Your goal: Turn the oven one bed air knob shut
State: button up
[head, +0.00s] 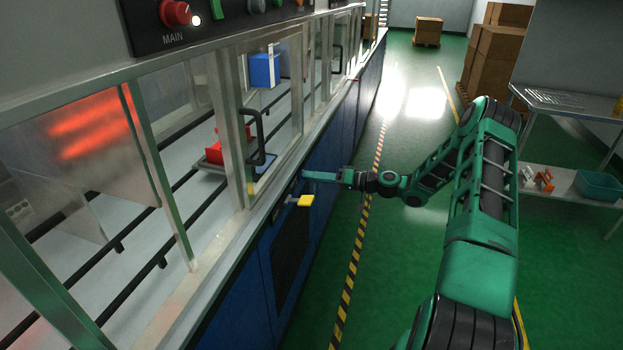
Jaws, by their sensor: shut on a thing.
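My gripper (309,176) reaches left from the green arm to the upper edge of the machine's blue front panel (310,232). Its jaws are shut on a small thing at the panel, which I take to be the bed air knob. The jaws and the panel's shadow hide most of it, so its turn angle cannot be told. A yellow handle (304,201) sticks out from the panel just below the gripper, and it looks apart from the jaws.
A clear-windowed door with a black handle (254,137) stands above the panel. Inside are a red block (218,148) and a blue box (264,70). A red knob (175,13) marked MAIN sits above.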

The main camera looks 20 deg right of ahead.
jog(key=o, duration=0.9)
jog(key=shift+f, duration=0.35)
jog(key=shift+o, duration=0.8)
jog(key=shift+d, duration=0.1)
jog(key=shift+r, duration=0.15)
jog(key=v, duration=1)
jog(key=shift+d, duration=0.3)
jog(key=shift+s+a+r, duration=0.1)
jog(key=shift+s, duration=0.05)
